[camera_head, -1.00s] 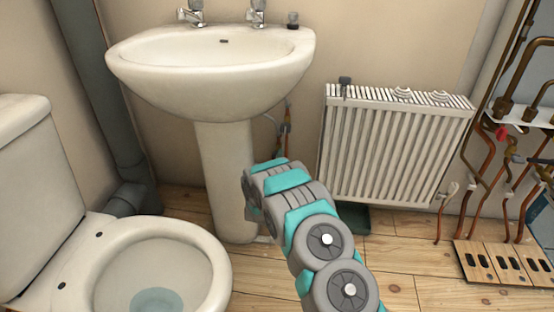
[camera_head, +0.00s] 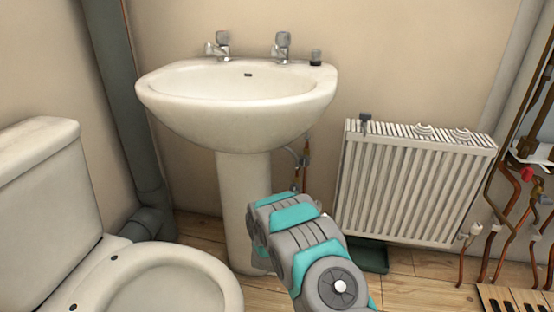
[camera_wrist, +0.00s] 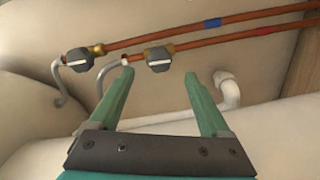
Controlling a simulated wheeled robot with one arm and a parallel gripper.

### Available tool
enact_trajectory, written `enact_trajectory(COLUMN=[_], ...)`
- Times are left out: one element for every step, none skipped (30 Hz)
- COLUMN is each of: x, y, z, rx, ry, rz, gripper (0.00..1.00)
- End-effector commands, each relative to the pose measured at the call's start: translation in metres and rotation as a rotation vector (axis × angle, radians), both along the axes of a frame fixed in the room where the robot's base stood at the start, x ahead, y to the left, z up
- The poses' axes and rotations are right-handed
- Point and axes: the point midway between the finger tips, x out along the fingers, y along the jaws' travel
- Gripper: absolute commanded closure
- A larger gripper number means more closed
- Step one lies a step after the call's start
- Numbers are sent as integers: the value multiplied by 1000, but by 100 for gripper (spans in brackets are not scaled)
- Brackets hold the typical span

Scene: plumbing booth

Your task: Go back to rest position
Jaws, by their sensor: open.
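My gripper (camera_wrist: 160,95) shows in the wrist view with its two green fingers spread apart and nothing between them. Behind the fingers are two copper pipes (camera_wrist: 235,38) with grey-handled valves (camera_wrist: 158,60), and a white waste pipe (camera_wrist: 231,92) bends beside the right finger. In the head view my grey and teal arm reaches toward the pedestal (camera_head: 242,205) of the white basin (camera_head: 238,100). The gripper itself is hidden there behind the arm.
A toilet (camera_head: 150,285) stands at the left, near a grey soil pipe (camera_head: 125,110). A white radiator (camera_head: 410,190) hangs at the right, with a green tray (camera_head: 370,256) beneath it. Copper pipework (camera_head: 510,215) is at the far right. Some wooden floor (camera_head: 415,280) is clear.

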Motion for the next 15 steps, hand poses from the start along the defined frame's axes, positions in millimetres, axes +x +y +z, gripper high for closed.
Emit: enact_trajectory(x=[1,1,2,2,3,4,4,4,2,1,-1,-5,-8,-11,-16], y=[0,0,0,0,1,1,2,3,4,5,5,7,8,9,11], z=[2,4,7,10,12,19,24,28,34,39,44,49,53,58,63], rx=[7,14,31,49,71,104,133,165,208,242,275,317,348,381,421], ry=[2,6,14,24,37,52,67,87,113,133,155,184,208,227,259], rz=[1,2,5,8,10,15,19,23,27,32,34,36,39,41,41], gripper=[19,19,19,19,19,19,19,19,19,19,19,19,19,19,19])
